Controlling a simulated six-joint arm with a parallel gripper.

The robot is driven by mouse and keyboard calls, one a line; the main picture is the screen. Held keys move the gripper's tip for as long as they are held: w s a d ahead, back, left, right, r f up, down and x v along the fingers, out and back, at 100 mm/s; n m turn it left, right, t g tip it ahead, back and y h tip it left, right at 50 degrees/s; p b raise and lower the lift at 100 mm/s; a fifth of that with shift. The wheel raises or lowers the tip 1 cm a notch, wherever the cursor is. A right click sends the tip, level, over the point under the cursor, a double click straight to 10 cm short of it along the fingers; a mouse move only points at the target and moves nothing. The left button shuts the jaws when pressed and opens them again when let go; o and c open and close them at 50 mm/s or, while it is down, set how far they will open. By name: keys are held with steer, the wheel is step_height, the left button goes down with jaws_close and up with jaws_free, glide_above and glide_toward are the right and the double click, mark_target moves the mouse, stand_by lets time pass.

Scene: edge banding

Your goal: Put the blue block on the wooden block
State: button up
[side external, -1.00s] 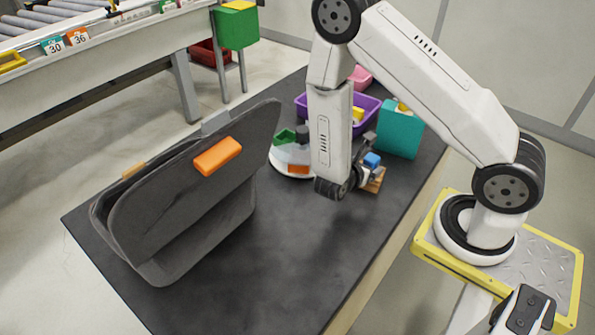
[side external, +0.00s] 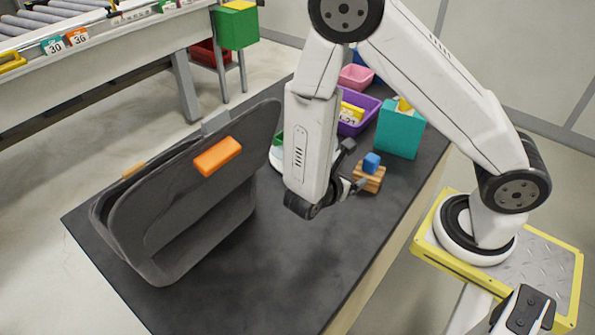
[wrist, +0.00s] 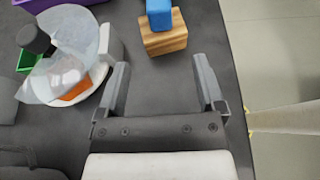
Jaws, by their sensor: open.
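The blue block (side external: 372,161) sits on top of the wooden block (side external: 369,179) near the right edge of the dark table. In the wrist view the blue block (wrist: 159,14) rests on the wooden block (wrist: 164,38), beyond my fingertips. My gripper (wrist: 162,80) is open, with nothing between its two fingers. In the side view my gripper (side external: 357,172) is beside the blocks on their left, apart from the blue block in the wrist view.
A teal box (side external: 400,133) and a purple bin (side external: 357,117) with yellow items stand behind the blocks. A grey case with an orange tag (side external: 218,157) takes up the left of the table. A white round dish (wrist: 73,72) lies left of my gripper. The front table is clear.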

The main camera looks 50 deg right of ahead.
steer(key=shift+a, duration=0.1)
stand_by(0.6)
steer(key=a+r+m+t+y, duration=0.1)
steer(key=r+m+y, duration=0.3)
steer(key=m, duration=0.5)
steer(key=w+a+r+m+t+y, duration=0.1)
steer(key=a+r+m+y, duration=0.2)
steer(key=m+y, duration=0.6)
steer(key=shift+a+r+t, duration=0.2)
steer(key=shift+r+t, duration=0.1)
steer(key=shift+r, duration=0.5)
